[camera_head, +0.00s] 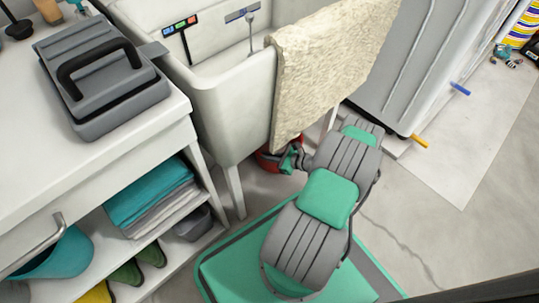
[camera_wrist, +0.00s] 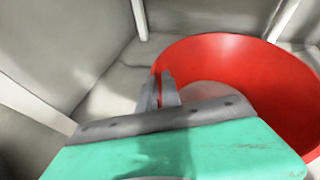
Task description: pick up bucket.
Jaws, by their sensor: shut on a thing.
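A red bucket (camera_head: 267,161) is on the floor side under the sink in the head view, partly hidden by the hanging towel and my arm. In the wrist view the bucket (camera_wrist: 245,60) fills the right side, with its open top and pale inside bottom showing. My gripper (camera_wrist: 160,88) is shut on the near left rim of the bucket, one finger on each side of the wall. In the head view my gripper (camera_head: 290,160) is small and partly hidden beside the bucket. I cannot tell whether the bucket touches the floor.
The sink (camera_head: 233,105) and its legs stand around the bucket, with a beige towel (camera_head: 325,65) hanging over the edge. A white shelf unit (camera_head: 170,240) with folded towels (camera_head: 150,192) is at left. A grey appliance (camera_head: 405,60) stands at right. Floor is open at lower right.

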